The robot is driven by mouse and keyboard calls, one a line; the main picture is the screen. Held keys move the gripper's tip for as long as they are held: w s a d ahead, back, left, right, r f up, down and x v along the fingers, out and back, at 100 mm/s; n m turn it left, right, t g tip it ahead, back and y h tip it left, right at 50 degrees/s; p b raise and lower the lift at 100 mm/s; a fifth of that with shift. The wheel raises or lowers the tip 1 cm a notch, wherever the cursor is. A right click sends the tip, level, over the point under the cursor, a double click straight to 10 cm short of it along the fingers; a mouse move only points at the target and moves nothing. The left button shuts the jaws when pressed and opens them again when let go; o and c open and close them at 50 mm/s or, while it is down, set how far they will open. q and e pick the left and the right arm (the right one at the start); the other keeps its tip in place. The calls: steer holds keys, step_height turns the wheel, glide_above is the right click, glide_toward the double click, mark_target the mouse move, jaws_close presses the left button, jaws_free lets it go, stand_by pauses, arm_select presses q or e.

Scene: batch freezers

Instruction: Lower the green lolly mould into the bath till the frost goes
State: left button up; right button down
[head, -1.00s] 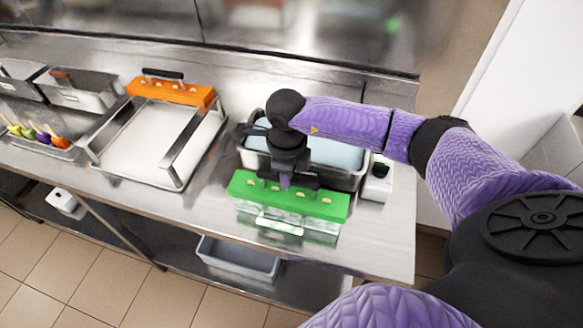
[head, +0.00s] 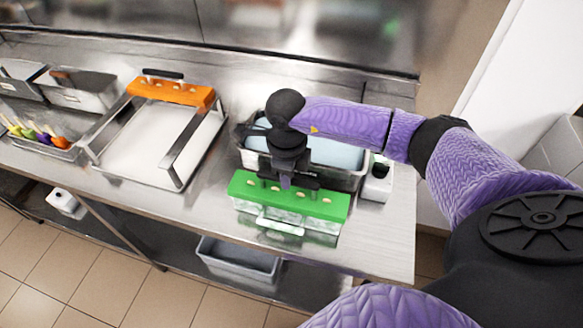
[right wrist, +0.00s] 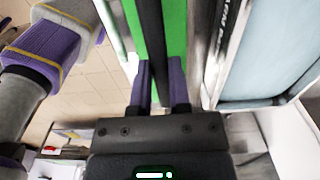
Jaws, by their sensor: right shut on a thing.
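The green lolly mould (head: 318,205) is in front of the bath in the head view, with several pale stick ends along its green top and a whitish, frosty-looking lower part. My right gripper (head: 287,184) is over the middle of the mould, shut on its dark handle. In the right wrist view the two purple fingers (right wrist: 160,88) close on a black bar along the green top (right wrist: 176,40). The bath (head: 350,178) is a steel tub of pale blue liquid just behind the mould; it also shows in the right wrist view (right wrist: 225,85). My left gripper is not in view.
Left of the bath is a steel tray with a frame (head: 150,150), with an orange mould (head: 170,90) at its back. A small white device (head: 377,185) is close right of the bath. A grey bin (head: 238,262) sits below.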

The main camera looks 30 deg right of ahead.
arm_select(q)
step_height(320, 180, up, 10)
steer(key=p, duration=1)
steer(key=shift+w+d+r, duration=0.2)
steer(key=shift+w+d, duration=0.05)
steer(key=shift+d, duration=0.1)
arm_select(e)
step_height(320, 180, up, 14)
steer(key=shift+f, duration=0.25)
